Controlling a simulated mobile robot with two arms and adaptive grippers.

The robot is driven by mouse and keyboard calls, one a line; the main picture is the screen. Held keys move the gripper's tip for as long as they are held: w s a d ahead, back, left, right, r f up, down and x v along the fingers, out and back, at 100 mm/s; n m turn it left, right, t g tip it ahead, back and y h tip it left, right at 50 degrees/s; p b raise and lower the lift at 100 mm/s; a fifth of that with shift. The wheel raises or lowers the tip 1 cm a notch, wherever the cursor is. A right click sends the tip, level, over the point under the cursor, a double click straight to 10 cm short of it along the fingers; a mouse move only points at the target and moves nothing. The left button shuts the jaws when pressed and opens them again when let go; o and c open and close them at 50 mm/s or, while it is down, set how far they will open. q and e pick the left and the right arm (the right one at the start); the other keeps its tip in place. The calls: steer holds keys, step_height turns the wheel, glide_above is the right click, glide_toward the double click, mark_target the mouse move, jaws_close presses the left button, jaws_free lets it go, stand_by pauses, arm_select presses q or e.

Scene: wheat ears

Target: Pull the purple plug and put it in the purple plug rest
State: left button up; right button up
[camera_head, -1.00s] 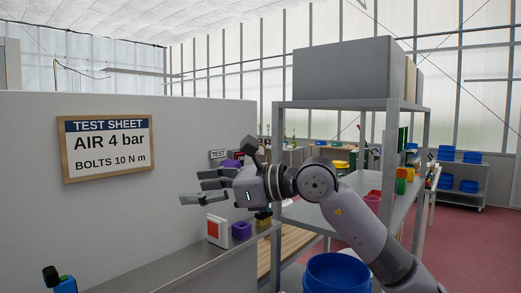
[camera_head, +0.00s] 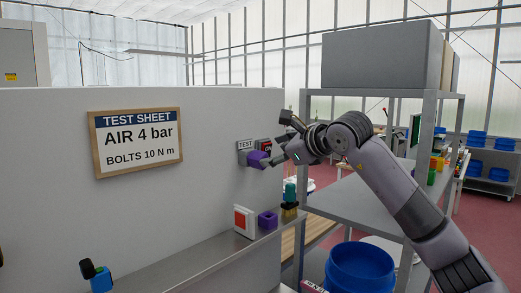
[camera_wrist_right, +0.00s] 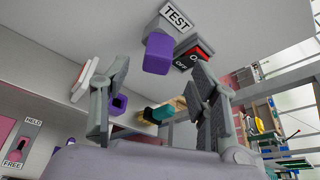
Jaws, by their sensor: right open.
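The purple plug (camera_head: 257,160) sits in the grey socket under the TEST label (camera_head: 245,145) on the white wall. In the right wrist view the purple plug (camera_wrist_right: 158,54) shows ahead, between and beyond my fingertips. My right gripper (camera_head: 278,150) is open and empty, just right of the plug; it also shows in the right wrist view (camera_wrist_right: 159,68). I cannot tell whether a finger touches the plug. The purple plug rest (camera_head: 267,221), a block with a dark hole, stands on the ledge below; it also shows in the right wrist view (camera_wrist_right: 118,103).
An ON/OFF switch (camera_head: 265,145) is right beside the plug. On the ledge (camera_head: 190,262) a red-and-white box (camera_head: 243,222) stands left of the rest, and a teal-topped item (camera_head: 290,195) right of it. A grey shelf rack (camera_head: 345,205) and a blue bin (camera_head: 358,268) are at right.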

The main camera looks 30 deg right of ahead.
mark_target(263, 157)
steer(key=p+x, duration=0.3)
steer(key=x, duration=0.4)
steer(key=shift+w+r, duration=0.1)
steer(key=shift+w+a+f+p, duration=0.15)
steer(key=shift+w+f+p, duration=0.15)
steer(key=shift+w, duration=0.25)
steer(key=shift+c, duration=0.4)
jaws_close()
steer(key=shift+s+f+b, duration=0.1)
steer(key=shift+s+b, duration=0.15)
steer(key=shift+b, duration=0.1)
stand_by(0.5)
steer(key=shift+s+d, duration=0.25)
steer(key=shift+s, duration=0.2)
